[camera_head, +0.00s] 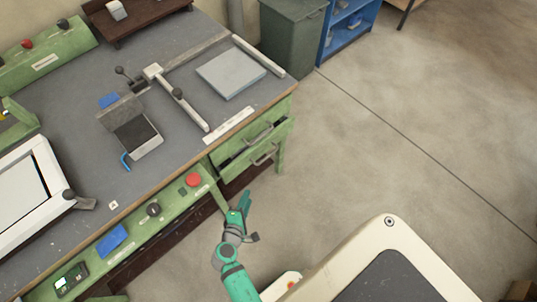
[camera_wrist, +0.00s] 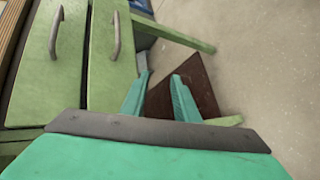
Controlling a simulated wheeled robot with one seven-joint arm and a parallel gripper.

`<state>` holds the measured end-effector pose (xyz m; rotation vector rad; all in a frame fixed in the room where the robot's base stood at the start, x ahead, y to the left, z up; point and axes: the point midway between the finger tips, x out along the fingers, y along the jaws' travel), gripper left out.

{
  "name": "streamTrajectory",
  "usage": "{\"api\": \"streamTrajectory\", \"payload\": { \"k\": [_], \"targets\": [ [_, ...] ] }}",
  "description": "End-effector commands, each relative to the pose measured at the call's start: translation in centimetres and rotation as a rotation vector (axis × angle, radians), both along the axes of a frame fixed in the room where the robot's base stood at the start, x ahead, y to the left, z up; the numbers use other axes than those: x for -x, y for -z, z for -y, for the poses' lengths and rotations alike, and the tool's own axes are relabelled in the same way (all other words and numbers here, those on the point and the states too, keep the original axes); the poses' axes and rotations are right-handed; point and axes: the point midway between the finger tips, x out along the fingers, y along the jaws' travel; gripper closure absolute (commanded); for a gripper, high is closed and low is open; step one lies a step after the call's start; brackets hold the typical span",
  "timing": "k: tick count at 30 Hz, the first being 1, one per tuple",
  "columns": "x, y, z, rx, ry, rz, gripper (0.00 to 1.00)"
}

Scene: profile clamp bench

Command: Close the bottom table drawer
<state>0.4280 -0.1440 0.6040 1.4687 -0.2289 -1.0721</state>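The green bench has two drawers at its right end, one above the other. The top drawer (camera_head: 240,147) has a grey bar handle, and its front also shows at the left in the wrist view (camera_wrist: 48,75). The bottom drawer (camera_head: 246,167) has a similar handle, and its front is beside it in the wrist view (camera_wrist: 106,75). The bottom front seems to stand out a little; how far is hard to tell. My teal gripper (camera_head: 243,205) is below and in front of the drawers. Its fingers (camera_wrist: 160,86) are apart and empty, clear of both handles.
A bench leg (camera_head: 281,152) stands right of the drawers. A green control rail (camera_head: 170,205) with a red button runs along the bench front. A brown lower shelf (camera_wrist: 200,82) shows beyond my fingers. The floor (camera_head: 350,150) to the right is open.

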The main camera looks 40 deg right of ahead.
Motion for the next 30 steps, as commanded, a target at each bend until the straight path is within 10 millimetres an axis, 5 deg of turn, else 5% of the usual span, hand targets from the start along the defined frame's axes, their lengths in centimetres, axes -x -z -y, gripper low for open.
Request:
{"api": "streamTrajectory", "payload": {
  "k": [6,12,30],
  "targets": [
    [-4.0,-3.5,6.4,0.292,0.098,-0.117,0.72],
    [-5.1,-5.4,8.7,0.401,0.143,-0.16,0.72],
    [-8.4,-3.7,16.5,0.408,0.145,-0.163,0.72]
  ]
}}
